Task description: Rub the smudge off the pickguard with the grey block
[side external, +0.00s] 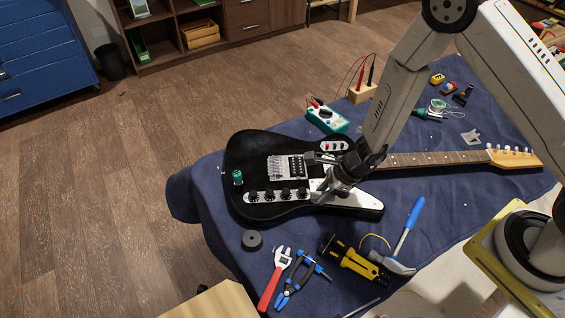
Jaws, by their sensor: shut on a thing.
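The black electric guitar (262,150) lies on the blue cloth, its neck pointing right. Its pale pickguard (358,200) shows on the lower right of the body, partly covered by my gripper. My gripper (319,194) points down over the pickguard's left part, close to its surface. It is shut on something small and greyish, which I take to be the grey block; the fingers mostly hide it. I cannot tell whether it touches the pickguard. No smudge can be made out at this size.
A green cylinder (238,177) stands on the guitar body's left. A multimeter (327,117) lies behind the guitar. In front lie a red wrench (273,280), blue pliers (300,278), a yellow-black tool (352,262), a blue-handled hammer (408,228) and a dark disc (251,240).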

